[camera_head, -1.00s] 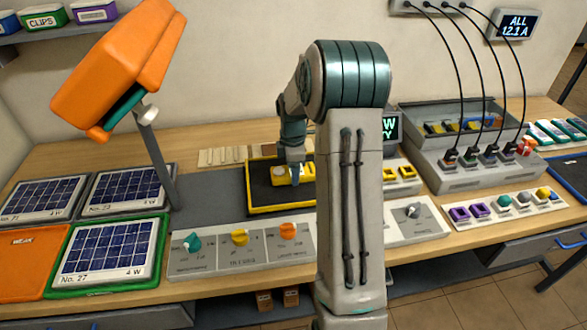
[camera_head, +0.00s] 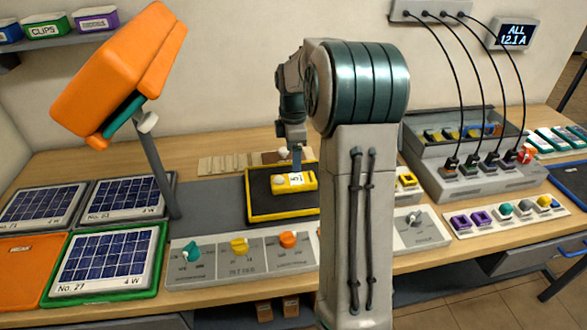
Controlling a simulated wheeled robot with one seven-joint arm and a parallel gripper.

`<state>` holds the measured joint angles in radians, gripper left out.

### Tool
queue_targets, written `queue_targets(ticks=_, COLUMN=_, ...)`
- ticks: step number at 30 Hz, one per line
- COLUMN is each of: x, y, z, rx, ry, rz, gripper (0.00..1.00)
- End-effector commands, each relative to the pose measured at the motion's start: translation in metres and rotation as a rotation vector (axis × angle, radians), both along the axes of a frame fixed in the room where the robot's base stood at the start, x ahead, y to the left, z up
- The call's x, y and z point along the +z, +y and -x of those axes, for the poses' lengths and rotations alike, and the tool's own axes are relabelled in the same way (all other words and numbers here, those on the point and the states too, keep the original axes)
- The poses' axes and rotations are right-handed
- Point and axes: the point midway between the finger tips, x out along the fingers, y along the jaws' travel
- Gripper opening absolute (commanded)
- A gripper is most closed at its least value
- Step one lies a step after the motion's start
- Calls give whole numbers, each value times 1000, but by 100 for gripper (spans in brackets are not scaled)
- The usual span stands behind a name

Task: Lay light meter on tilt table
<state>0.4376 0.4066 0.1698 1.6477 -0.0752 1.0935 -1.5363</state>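A yellow light meter (camera_head: 303,183) with a small white display and a round pale dome lies on the black plate with a yellow rim (camera_head: 251,205), which I take for the tilt table. My gripper (camera_head: 297,164) points down just behind the meter's upper edge in the picture. The fingers show as one narrow shape, so I cannot tell whether they are open or shut, or whether they touch the meter. My arm hides the plate's right side.
A control panel with teal, yellow and orange knobs (camera_head: 240,257) runs along the front. An orange lamp (camera_head: 120,75) on a post stands at left, above solar panels (camera_head: 103,252). A grey charger box (camera_head: 475,175) with cables stands at right.

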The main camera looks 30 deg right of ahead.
Motion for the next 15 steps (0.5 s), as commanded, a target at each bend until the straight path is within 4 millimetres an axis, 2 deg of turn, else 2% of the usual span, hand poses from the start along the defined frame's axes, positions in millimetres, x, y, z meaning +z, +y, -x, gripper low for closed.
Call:
queue_targets(ticks=3, x=18, y=0, z=-1, rx=0, ry=-3, rz=1, gripper=76)
queue_targets(ticks=8, x=31, y=3, z=2, rx=-9, ry=-2, rz=3, gripper=76)
queue_targets(ticks=11, x=40, y=15, z=12, rx=-62, ry=-14, rz=12, gripper=76)
queue_targets(ticks=15, x=58, y=49, z=44, rx=-231, ry=-51, rz=29, gripper=76)
